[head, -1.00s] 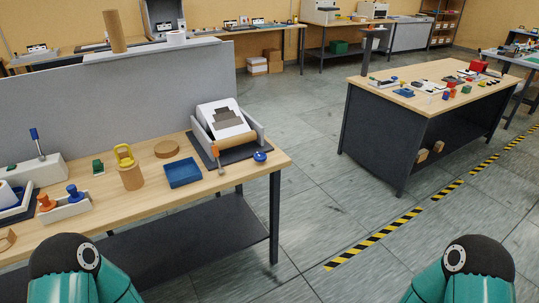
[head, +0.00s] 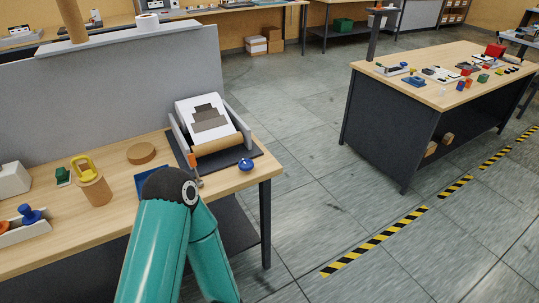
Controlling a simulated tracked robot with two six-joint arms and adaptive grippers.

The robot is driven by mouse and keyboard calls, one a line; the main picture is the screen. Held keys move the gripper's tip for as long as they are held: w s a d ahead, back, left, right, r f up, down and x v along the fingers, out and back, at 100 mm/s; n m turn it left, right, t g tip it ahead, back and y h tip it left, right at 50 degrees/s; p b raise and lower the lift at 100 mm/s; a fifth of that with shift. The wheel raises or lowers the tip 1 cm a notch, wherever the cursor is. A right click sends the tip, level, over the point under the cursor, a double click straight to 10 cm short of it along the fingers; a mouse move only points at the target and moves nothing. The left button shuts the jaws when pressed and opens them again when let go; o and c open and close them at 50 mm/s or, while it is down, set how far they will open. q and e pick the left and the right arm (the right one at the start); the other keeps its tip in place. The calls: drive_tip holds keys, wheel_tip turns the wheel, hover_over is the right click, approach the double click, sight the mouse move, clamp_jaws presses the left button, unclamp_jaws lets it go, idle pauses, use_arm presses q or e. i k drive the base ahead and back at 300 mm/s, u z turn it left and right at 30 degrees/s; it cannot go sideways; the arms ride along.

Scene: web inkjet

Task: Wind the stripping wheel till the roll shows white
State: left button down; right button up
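The printing machine stands at the right end of the left bench. Its white sheet (head: 205,115) carries a dark grey stepped print, and a tan-brown roll (head: 218,146) lies along its front edge. An orange-gripped crank (head: 192,160) stands at the machine's front left; its lower end is close to my arm's black joint in the picture. I cannot pick out a separate stripping wheel for certain. My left arm's teal links and black joint cover the bench front left of the machine. Neither gripper shows.
A blue knob (head: 246,164) sits near the bench's right corner. A blue tray (head: 149,181) is partly hidden by my arm. Open floor separates this bench from the right bench (head: 390,130).

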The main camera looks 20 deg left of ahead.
sight(245, 164)
drive_tip(key=u, duration=0.3)
drive_tip(key=i, duration=1.05)
drive_tip(key=u, duration=0.85)
